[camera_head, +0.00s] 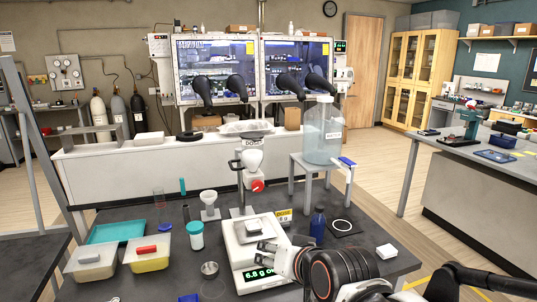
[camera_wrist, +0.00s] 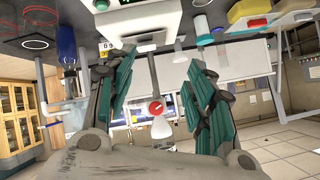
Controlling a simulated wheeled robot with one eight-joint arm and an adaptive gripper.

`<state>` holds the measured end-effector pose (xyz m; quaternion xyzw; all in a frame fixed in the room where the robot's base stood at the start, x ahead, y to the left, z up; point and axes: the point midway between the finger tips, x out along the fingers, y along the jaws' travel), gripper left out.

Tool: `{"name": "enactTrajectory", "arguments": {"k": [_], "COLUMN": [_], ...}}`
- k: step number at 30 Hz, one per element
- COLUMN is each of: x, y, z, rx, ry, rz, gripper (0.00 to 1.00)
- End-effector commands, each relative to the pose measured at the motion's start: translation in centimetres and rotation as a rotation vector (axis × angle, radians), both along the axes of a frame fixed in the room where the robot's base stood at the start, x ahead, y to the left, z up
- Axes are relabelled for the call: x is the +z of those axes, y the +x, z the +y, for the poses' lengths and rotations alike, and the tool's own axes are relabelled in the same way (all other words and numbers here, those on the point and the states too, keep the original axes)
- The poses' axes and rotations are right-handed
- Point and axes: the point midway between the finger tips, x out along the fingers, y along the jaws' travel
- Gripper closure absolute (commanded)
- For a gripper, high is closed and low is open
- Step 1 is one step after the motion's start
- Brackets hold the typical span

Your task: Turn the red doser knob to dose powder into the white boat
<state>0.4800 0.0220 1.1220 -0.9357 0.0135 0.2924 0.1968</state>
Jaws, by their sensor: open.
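The red doser knob (camera_head: 257,186) is on the front of the white doser (camera_head: 252,160), which is held on a stand above the balance (camera_head: 243,251). A small white boat (camera_head: 254,226) appears to sit on the balance pan. In the wrist view, which is upside down, the red knob (camera_wrist: 156,107) shows in the gap between the spread teal-padded fingers of my gripper (camera_wrist: 157,85). Nothing is held between them.
A blue bottle (camera_head: 317,226) and a yellow label stand right of the balance. A large clear carboy (camera_head: 322,130) is on a small stand behind. A white block (camera_head: 387,251) lies right.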

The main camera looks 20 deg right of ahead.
Motion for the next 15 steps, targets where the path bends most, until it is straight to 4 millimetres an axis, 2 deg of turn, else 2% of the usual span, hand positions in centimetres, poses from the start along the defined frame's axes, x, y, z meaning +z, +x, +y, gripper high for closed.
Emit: {"name": "enactTrajectory", "arguments": {"k": [1,3,9,12,15], "x": [-0.5,-1.1,-2.4,-2.7,-2.8], "y": [-1.8,-4.1,-9.4,-10.8,-11.4], "z": [-0.2,-0.6,-1.7,-2.1,-2.2], "rx": [0.030,0.074,0.171,0.196,0.206], "ry": [-0.056,-0.134,-0.291,-0.327,-0.343], "rz": [0.051,0.125,0.282,0.323,0.340], "gripper": [0.51,0.51,0.51,0.51,0.51]}}
